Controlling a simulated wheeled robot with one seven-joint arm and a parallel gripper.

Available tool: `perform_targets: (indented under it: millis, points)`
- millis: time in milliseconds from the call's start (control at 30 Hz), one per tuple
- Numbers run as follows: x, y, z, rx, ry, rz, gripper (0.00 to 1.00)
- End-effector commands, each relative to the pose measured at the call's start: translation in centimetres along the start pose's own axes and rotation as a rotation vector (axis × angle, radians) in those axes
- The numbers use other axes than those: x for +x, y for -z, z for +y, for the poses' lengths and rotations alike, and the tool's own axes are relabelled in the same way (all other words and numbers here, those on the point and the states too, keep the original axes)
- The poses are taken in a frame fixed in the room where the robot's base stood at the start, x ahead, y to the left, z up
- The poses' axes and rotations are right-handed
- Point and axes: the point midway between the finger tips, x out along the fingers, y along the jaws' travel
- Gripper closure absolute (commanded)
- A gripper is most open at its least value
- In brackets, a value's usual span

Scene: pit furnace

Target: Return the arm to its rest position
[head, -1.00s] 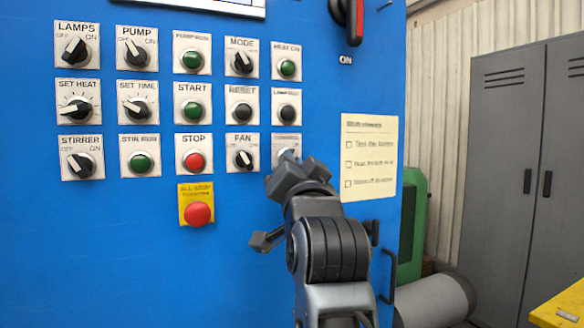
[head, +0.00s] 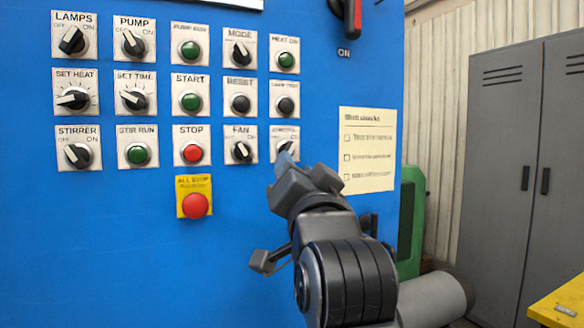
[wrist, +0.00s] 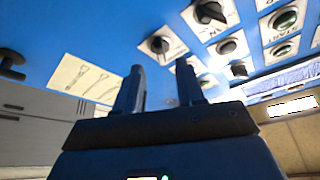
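My gripper (head: 300,180) shows in the head view in front of the lower right of the blue control panel (head: 100,240). In the wrist view, my gripper (wrist: 159,68) has its two dark fingers apart with nothing between them. A black knob (wrist: 160,44) on a white plate shows beyond the gap, apart from the fingertips. In the head view, my gripper partly hides the lowest right knob plate (head: 284,134).
Knobs, green buttons and a red stop button (head: 192,152) fill the panel. The red ALL STOP button (head: 195,205) sits left of my gripper. A paper checklist (head: 367,150) is at right. Grey lockers (head: 505,150) and a yellow surface (head: 560,305) stand further right.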

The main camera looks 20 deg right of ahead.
Motion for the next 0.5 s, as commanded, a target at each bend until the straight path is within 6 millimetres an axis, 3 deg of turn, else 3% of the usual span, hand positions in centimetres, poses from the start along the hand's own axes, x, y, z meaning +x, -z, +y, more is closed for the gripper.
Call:
perform_targets:
  millis: [200,500]
  points:
    - [-2.2,-0.1,0.0,-0.001,0.000,-0.001,0.62]
    - [-2.3,0.0,0.0,0.000,0.000,0.000,0.62]
